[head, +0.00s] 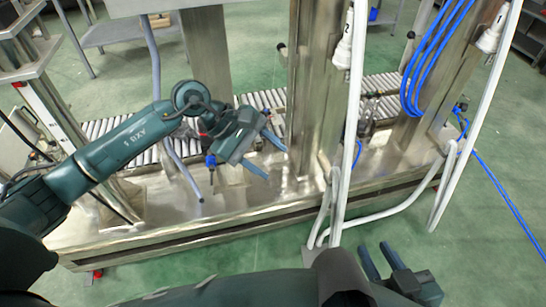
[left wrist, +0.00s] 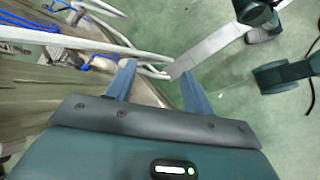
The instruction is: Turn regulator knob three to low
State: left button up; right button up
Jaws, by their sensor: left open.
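I cannot make out any knob clearly marked three. A small blue-topped fitting (head: 210,160) with a dark stem shows just left of my left gripper in the head view; I cannot tell whether it is a regulator knob. My left gripper (head: 275,161) is open and empty over the metal machine base. Its two blue fingers (left wrist: 158,70) also stand apart in the left wrist view, with nothing between them. My right gripper (head: 373,247) is low in the head view, its fingers apart and empty, over the green floor in front of the machine.
White lance pipes stand at the right, with white fittings numbered 2 (head: 345,48) and 1 (head: 491,38). Blue hoses (head: 425,60) hang beside a steel column (head: 318,85). A roller conveyor (head: 262,101) runs behind.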

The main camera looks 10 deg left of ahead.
pick_arm(q)
jog(key=shift+s+d+r+n+h, duration=0.25)
jog(key=shift+s+d+n+h, duration=0.1)
jog(key=shift+s+d, duration=0.15)
jog(key=shift+s+d+r+n+h, duration=0.25)
jog(key=shift+s+d+h, duration=0.1)
jog(key=shift+d, duration=0.2)
pick_arm(e)
jog(key=shift+s+r, duration=0.15)
jog(key=shift+r, duration=0.2)
